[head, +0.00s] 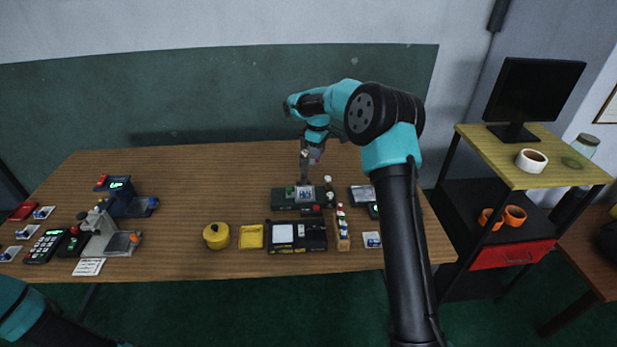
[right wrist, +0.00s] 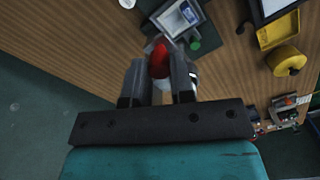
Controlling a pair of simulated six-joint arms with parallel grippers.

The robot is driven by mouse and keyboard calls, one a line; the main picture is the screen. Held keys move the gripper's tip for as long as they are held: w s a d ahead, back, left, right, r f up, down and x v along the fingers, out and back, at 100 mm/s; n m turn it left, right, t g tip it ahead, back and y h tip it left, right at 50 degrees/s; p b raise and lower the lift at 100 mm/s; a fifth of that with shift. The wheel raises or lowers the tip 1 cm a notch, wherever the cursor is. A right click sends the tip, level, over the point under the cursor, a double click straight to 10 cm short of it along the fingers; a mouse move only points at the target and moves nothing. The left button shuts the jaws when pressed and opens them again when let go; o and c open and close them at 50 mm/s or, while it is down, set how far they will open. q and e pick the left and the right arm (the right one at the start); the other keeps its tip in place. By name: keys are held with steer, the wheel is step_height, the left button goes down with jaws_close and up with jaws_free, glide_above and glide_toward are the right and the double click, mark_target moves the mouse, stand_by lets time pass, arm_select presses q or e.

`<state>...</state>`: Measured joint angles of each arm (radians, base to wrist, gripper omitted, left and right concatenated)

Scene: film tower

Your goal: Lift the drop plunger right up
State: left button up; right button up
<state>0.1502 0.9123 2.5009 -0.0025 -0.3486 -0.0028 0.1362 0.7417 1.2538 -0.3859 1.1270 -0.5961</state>
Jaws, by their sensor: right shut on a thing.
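The film tower's dark base (head: 284,200) stands on the right half of the table, with a grey upright (head: 304,165) and a small pale platform on it. My right gripper (head: 315,153) is at the top of the upright and points down. In the right wrist view, the red knob (right wrist: 158,60) of the drop plunger is between the two fingers of my right gripper (right wrist: 160,80), which are shut on it. The plunger's shaft is mostly hidden by the fingers. My left arm enters at the lower left, and its gripper is out of view.
A black tray (head: 297,248), a yellow tray (head: 251,236), a yellow round pot (head: 216,236) and a rack of small bottles (head: 343,235) stand in front of the tower. Several instruments crowd the table's left end. The table between them and the tower is clear at the back.

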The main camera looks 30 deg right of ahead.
steer(key=shift+r, duration=1.25)
steer(key=o, duration=0.7)
steer(key=shift+r, duration=0.1)
steer(key=shift+r, duration=2.45)
